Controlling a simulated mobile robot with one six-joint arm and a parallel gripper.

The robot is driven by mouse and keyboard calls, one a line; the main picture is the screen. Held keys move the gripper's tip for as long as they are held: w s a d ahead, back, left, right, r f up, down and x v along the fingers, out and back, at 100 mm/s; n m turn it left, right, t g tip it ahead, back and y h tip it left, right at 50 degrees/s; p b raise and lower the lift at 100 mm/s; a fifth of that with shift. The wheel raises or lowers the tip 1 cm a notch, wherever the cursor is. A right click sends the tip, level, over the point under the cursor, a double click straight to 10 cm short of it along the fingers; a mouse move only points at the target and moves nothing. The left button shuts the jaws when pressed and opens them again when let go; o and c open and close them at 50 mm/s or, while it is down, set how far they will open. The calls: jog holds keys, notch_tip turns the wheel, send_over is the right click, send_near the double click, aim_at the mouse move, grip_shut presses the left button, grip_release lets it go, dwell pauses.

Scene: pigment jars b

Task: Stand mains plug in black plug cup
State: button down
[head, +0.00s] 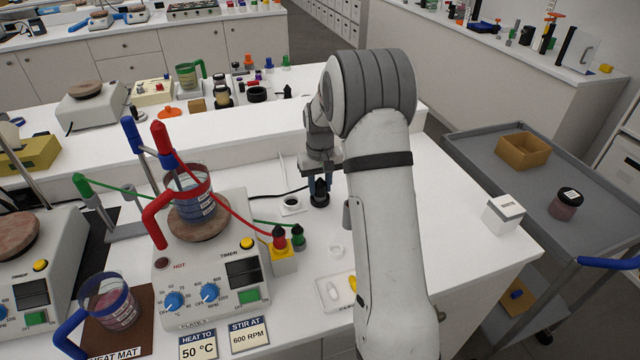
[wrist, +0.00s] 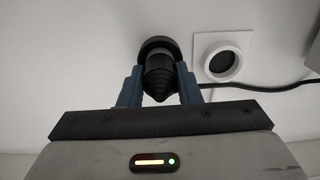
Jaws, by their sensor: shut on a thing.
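The black mains plug (wrist: 158,80), with a ribbed, tapering end, is between the two blue-grey fingers of my gripper (wrist: 160,88). My gripper (head: 320,186) is shut on it, low over the white bench right of the hot plate. A round black rim, which looks like the black plug cup (wrist: 154,43), shows just beyond the plug in the wrist view. In the head view the dark cup (head: 320,203) shows beneath the fingers. The plug overlaps the cup; I cannot tell whether it is seated inside or just above it.
A white square with a dark round opening (wrist: 218,62) lies close right of the plug in the wrist view. A black cable (wrist: 270,87) runs past it. The hot plate (head: 205,270) with a red-handled beaker (head: 192,205) stands left. Bench space right of my arm is mostly clear.

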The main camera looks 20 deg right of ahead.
aim_at(320, 181)
jog(key=shift+f, duration=0.25)
jog(key=c, duration=1)
grip_release()
jog(key=shift+o, duration=0.2)
notch_tip(320, 181, up, 8)
jog(key=shift+f+b, duration=0.1)
jog(key=shift+b, duration=0.5)
